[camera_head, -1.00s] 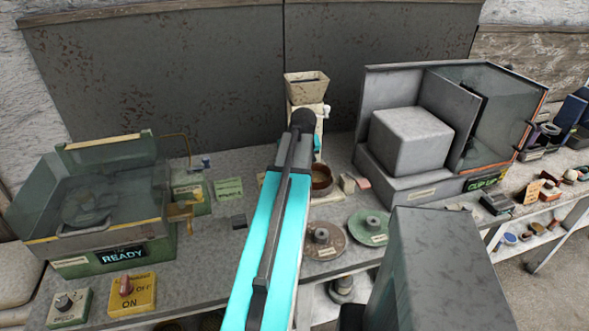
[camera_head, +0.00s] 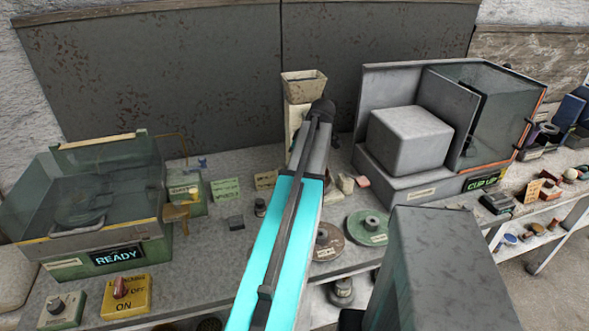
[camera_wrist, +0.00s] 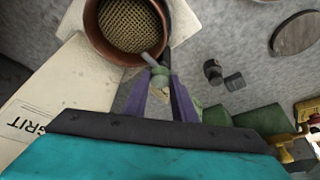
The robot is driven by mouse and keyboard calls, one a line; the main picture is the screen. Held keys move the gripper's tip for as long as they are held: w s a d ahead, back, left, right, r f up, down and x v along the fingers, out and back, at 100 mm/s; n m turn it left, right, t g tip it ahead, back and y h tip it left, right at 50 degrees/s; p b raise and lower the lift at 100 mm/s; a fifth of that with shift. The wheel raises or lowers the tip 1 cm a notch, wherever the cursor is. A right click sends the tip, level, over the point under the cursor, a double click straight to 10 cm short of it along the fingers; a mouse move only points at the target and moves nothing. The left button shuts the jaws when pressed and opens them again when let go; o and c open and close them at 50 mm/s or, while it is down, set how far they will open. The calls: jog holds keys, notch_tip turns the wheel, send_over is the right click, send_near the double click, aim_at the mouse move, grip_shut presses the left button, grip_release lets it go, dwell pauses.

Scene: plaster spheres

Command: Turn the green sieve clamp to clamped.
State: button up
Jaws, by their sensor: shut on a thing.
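In the wrist view a round copper-brown sieve (camera_wrist: 98,38) with a brass-coloured mesh lies at the top, left of centre. The green sieve clamp (camera_wrist: 161,71) is small and mostly covered, beside the sieve's lower right rim, with a short pale grey bar across it. My gripper (camera_wrist: 160,76) has its two purple-grey fingers close on either side of it and is shut on it. I cannot tell the clamp's turn position. In the head view my arm hides the gripper, clamp and sieve.
A beige hopper (camera_head: 303,87) stands behind my arm. A grey machine (camera_head: 400,182) with a block is at the right, and a glass-lidded green box (camera_head: 115,258) reading READY at the left. A green disc (camera_head: 368,228) lies right of my arm.

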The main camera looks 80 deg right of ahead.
jog(key=shift+s+d+n, duration=0.15)
jog(key=shift+n, duration=0.35)
jog(key=o, duration=1)
jog(key=shift+o, duration=0.2)
jog(key=b+v, duration=0.3)
jog(key=v, duration=1)
jog(key=shift+r, duration=0.35)
jog(key=shift+s, duration=0.15)
